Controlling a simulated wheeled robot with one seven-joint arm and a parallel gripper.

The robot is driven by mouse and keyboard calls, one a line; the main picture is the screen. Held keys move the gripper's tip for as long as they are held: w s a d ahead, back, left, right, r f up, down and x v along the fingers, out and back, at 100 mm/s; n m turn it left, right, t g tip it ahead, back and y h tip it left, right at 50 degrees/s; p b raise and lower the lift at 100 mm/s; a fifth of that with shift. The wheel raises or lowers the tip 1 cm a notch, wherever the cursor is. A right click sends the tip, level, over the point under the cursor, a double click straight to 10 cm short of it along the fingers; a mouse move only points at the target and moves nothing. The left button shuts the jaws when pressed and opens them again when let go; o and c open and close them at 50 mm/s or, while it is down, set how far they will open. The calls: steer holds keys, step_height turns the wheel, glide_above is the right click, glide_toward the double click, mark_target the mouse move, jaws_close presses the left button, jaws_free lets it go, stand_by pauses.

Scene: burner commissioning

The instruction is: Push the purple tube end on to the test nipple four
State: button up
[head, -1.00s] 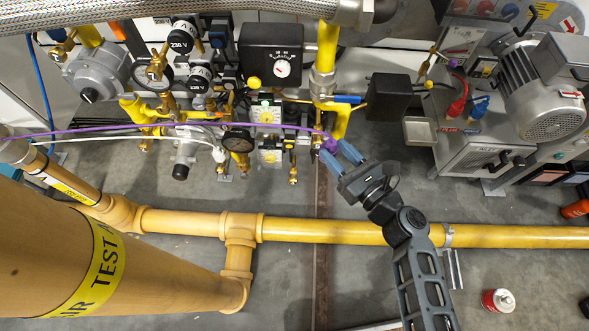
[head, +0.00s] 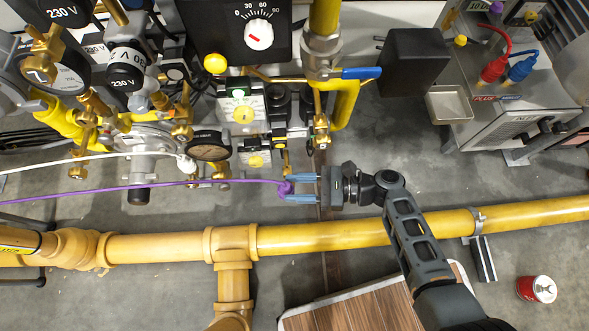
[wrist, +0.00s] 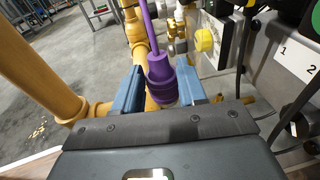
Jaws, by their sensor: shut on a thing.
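The purple tube end (head: 285,187) is a thick purple sleeve at the right end of a thin purple tube that runs left across the head view. My gripper (head: 301,188) is shut on it with two blue fingers and points left, above the floor in front of the valve train. In the wrist view the purple tube end (wrist: 161,82) sits between the blue fingers, its tube leading up and away. Several brass fittings, one a small brass piece (head: 286,160), stand close behind the gripper. I cannot tell which is test nipple four. The tube end looks apart from them.
A yellow pipe (head: 340,234) crosses just in front of my gripper. A white tube (head: 90,158) runs behind the purple one. A black box (head: 413,62) and a metal tray (head: 449,104) are at the back right. A red can (head: 537,288) stands on the floor.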

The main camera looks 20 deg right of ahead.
stand_by(0.3)
steer(key=w+d+b, duration=0.2)
steer(key=w, duration=0.5)
steer(key=shift+w+f, duration=0.15)
steer(key=shift+w, duration=0.2)
steer(key=shift+d, duration=0.1)
steer(key=shift+f+b, duration=0.25)
steer(key=shift+b, duration=0.15)
stand_by(0.3)
steer(key=shift+f, duration=0.35)
steer(key=shift+f+b, duration=0.7)
steer(key=shift+b, duration=0.05)
steer(key=shift+f, duration=0.3)
